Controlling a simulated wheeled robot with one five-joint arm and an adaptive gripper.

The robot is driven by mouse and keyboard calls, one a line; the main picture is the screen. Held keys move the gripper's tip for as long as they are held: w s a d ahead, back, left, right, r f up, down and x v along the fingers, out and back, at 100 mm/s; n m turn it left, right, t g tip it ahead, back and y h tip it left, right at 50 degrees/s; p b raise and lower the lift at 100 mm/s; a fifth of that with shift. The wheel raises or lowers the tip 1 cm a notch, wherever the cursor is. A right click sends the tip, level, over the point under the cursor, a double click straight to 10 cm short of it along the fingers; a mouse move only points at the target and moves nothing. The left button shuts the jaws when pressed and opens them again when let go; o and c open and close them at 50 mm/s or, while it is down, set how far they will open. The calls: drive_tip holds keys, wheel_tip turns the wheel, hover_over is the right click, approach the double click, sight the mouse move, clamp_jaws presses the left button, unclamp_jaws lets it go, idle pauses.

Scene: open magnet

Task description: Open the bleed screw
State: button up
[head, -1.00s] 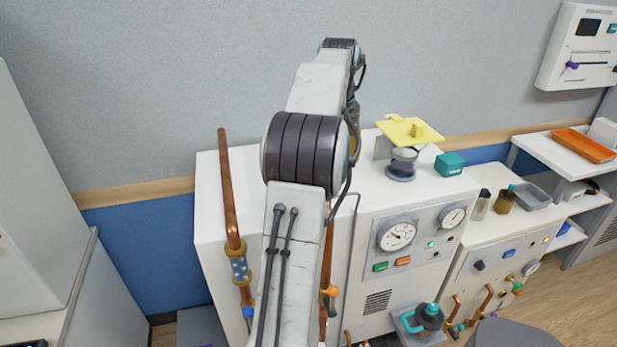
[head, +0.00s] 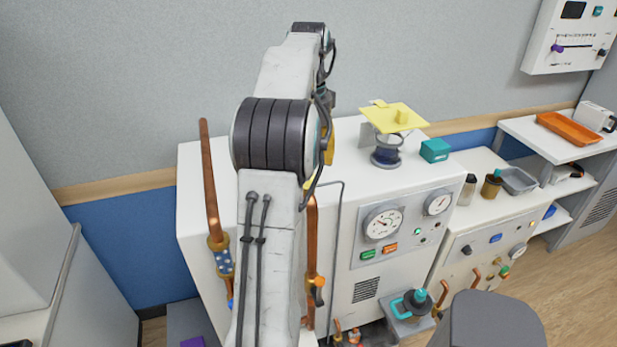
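I cannot pick out the bleed screw for certain. A copper pipe (head: 209,180) with a brass fitting and a blue, white-dotted sleeve (head: 223,262) runs down the left front of the white cabinet (head: 365,190). A second copper pipe (head: 312,235), just right of my arm, carries a small orange and black valve-like part (head: 317,290). Small fittings at the cabinet's foot are partly cut off by the lower edge. My arm rises through the middle and reaches away over the cabinet. My gripper is hidden behind the arm links, so its opening does not show.
On the cabinet top stand a dark blue-and-grey holder (head: 387,152) under a yellow plate (head: 394,116) and a teal box (head: 435,150). Gauges (head: 383,222) sit on its front. A teal-handled jug (head: 411,304) stands low in front. A side shelf holds an orange tray (head: 568,128).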

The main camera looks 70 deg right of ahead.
drive_tip(key=shift+f+b, duration=0.4)
drive_tip(key=shift+f, duration=2.35)
drive_tip(key=shift+o, duration=0.2)
clamp_jaws()
